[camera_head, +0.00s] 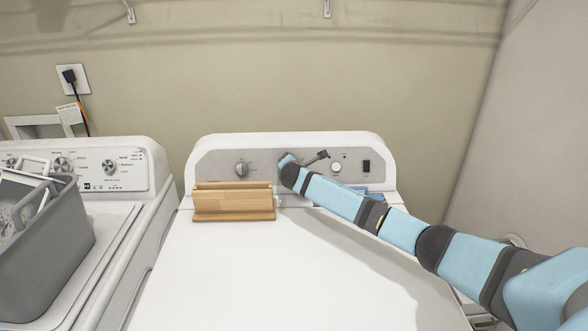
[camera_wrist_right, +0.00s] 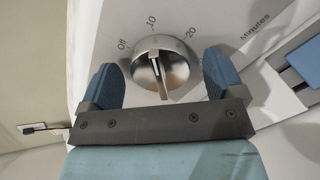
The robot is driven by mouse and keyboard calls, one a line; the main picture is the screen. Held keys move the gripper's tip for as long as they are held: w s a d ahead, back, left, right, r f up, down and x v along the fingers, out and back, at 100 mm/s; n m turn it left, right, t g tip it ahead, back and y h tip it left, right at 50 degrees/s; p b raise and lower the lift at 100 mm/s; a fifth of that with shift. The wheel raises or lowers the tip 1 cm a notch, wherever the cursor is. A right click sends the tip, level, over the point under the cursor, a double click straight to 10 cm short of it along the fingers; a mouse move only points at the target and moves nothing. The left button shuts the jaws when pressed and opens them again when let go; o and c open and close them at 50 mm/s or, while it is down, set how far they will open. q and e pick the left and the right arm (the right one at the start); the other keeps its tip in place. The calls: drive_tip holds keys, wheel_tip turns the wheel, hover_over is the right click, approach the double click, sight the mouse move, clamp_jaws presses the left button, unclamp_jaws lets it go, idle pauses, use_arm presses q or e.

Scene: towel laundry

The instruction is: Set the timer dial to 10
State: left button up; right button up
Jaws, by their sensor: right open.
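The timer dial (camera_wrist_right: 163,72) is a round silver knob with a raised pointer ridge, with the marks Off, 10 and 20 around it and the word Minutes to the right. The ridge points up and slightly left, close to the 10 mark. My right gripper (camera_wrist_right: 162,75) is open, with one blue fingertip on each side of the dial. I cannot tell whether the fingers touch it. In the head view my right gripper (camera_head: 287,162) is at the dryer's control panel (camera_head: 262,158) and hides the dial. My left gripper is not in view.
A wooden holder (camera_head: 233,203) stands on the white dryer top (camera_head: 230,270), below another knob (camera_head: 241,170). A blue object (camera_head: 373,191) lies behind my arm. A washer (camera_head: 108,240) with a grey basket (camera_head: 55,230) stands left. The dryer top's front is clear.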

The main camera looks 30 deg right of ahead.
drive_tip(key=v, duration=1.4)
drive_tip(key=shift+w, duration=0.1)
